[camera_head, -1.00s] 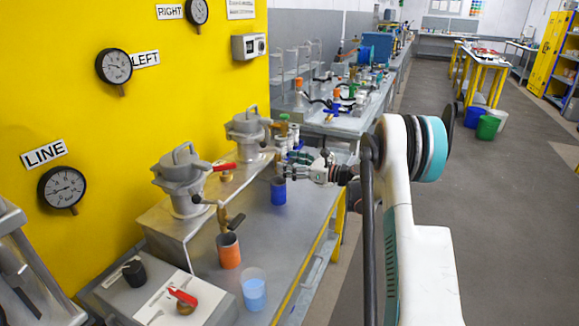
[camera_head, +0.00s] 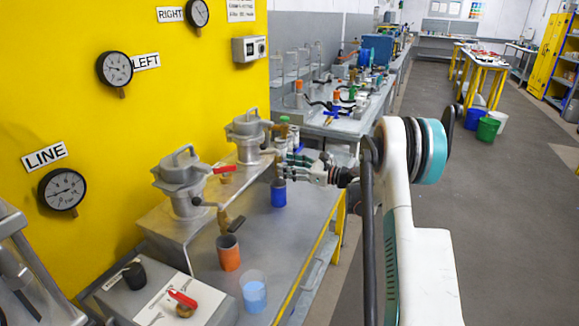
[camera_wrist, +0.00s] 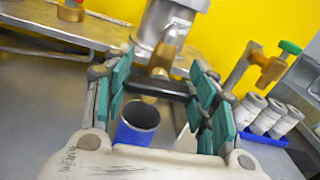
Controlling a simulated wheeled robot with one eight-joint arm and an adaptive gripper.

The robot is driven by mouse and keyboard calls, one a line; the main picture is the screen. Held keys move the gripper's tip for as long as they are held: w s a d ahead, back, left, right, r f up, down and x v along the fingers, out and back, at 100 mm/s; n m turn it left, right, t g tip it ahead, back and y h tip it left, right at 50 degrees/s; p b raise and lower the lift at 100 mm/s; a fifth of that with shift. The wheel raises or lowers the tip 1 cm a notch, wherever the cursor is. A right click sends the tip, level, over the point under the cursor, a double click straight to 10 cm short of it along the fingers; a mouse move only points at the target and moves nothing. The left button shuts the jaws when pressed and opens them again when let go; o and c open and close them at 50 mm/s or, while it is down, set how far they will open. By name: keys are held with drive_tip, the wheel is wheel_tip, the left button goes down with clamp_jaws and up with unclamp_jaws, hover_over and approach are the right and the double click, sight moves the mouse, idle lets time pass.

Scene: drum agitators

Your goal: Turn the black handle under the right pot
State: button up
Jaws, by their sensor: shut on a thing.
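The right pot (camera_head: 246,138) is a grey metal vessel on the raised shelf, against the yellow wall. In the wrist view its lower body (camera_wrist: 172,22) has a brass valve (camera_wrist: 162,60) under it. The black handle (camera_wrist: 160,87) lies crosswise below this valve, between the teal finger pads. My gripper (camera_wrist: 162,92) is shut on the black handle. In the head view my gripper (camera_head: 290,168) is just right of the valve, and the fingers largely hide the handle. A blue cup (camera_head: 278,193) stands below it and also shows in the wrist view (camera_wrist: 138,122).
A light-blue cup (camera_head: 254,291) stands near the bench front. A blue tray (camera_wrist: 262,137) with several small containers lies right of my gripper in the wrist view.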

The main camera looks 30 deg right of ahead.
drive_tip(key=n, duration=0.4)
drive_tip(key=shift+a, duration=0.1)
drive_tip(key=n, duration=0.4)
drive_tip(key=shift+s+f+n, duration=0.1)
drive_tip(key=shift+n, duration=0.3)
drive_tip(key=n, duration=0.4)
drive_tip(key=shift+a+f+p, duration=0.1)
drive_tip(key=shift+p, duration=0.2)
drive_tip(key=shift+s+f+n, duration=0.1)
drive_tip(key=shift+n, duration=1.8)
drive_tip(key=o, duration=1.1)
drive_tip(key=shift+c, duration=0.2)
drive_tip(key=v, duration=1.2)
